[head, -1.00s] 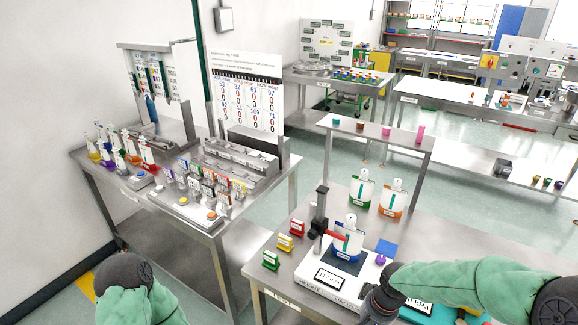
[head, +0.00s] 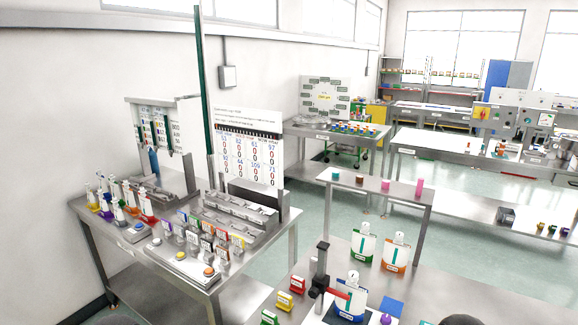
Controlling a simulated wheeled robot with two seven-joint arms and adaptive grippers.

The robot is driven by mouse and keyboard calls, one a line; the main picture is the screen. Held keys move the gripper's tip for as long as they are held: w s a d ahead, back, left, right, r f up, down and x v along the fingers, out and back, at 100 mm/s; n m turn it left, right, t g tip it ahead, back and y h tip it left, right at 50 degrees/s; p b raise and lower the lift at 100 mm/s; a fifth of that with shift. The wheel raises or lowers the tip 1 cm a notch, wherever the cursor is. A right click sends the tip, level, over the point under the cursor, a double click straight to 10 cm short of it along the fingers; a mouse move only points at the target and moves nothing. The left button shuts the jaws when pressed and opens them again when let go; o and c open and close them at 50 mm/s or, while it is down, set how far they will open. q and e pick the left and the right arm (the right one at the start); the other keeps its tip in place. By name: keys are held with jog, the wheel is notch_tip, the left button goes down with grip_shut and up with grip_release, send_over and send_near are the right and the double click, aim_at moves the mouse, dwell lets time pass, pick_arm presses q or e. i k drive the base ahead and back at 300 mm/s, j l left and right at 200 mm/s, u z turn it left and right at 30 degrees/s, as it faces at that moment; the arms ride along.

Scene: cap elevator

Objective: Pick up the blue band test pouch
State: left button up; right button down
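A white pouch with a blue band (head: 350,298) stands upright on the near right table, at the bottom of the head view. A red clamp-like part (head: 336,293) on a dark upright post (head: 320,272) is close to its left side; I cannot tell if they touch. Behind it stand a white pouch with a green band (head: 362,250) and one with an orange band (head: 396,256). Neither of my grippers shows; only dark rounded bits of my arms are at the bottom edge.
Red (head: 297,284), yellow (head: 284,302) and green (head: 269,317) small stands line the table's left side. A blue square (head: 391,307) and a purple item (head: 386,319) lie right of the pouch. A raised shelf (head: 375,183) stands behind. The left table (head: 285,236) holds bottles and racks.

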aim_at(353, 309)
jog(key=z, duration=1.1)
jog(key=i+j+u, duration=0.15)
jog(key=j+u, duration=0.3)
jog(key=i+j+u, duration=0.15)
jog(key=j+u, duration=0.15)
jog(key=u, duration=0.2)
jog(key=i+j+u, duration=0.2)
jog(key=u, duration=0.25)
jog(key=i, duration=0.05)
